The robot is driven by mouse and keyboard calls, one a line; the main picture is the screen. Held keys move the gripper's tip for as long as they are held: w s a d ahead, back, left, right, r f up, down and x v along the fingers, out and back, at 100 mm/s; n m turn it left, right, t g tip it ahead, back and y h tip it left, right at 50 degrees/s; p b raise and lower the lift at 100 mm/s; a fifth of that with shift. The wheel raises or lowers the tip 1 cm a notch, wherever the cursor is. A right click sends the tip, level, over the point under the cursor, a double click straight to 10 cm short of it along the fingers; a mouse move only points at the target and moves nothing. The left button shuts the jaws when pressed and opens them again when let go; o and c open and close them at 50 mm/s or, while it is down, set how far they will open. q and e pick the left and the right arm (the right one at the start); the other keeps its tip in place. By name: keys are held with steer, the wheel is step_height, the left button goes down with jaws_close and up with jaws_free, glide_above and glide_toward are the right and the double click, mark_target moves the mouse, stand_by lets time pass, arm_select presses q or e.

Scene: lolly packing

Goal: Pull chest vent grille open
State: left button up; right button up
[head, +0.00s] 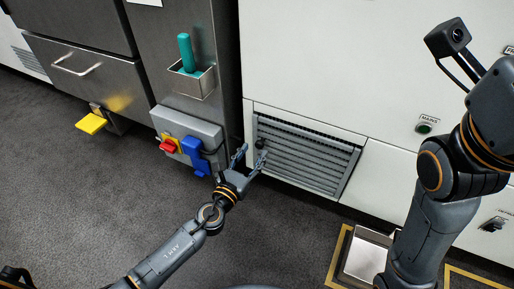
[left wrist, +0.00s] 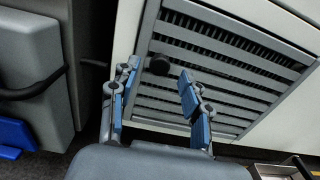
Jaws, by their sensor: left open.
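The grey slatted vent grille (head: 312,158) is set low in the white chest front. It fills much of the left wrist view (left wrist: 215,75). A dark strip runs along its upper edge; I cannot tell whether the grille stands slightly out. A small black round knob (left wrist: 159,65) sits near its upper left corner; it also shows in the head view (head: 260,143). My left gripper (head: 251,155) is open in front of that corner. In the left wrist view its fingertips (left wrist: 157,76) lie either side of the knob; contact is not visible. My right gripper is out of view.
Left of the grille, a grey box (head: 188,138) carries a red switch (head: 168,146) and a blue plug (head: 195,155). A teal-handled tool (head: 186,52) stands in a holder above. Floor before the grille is clear.

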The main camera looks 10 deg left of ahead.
mark_target(258, 146)
arm_select(q)
steer(key=shift+x, duration=1.65)
jaws_close()
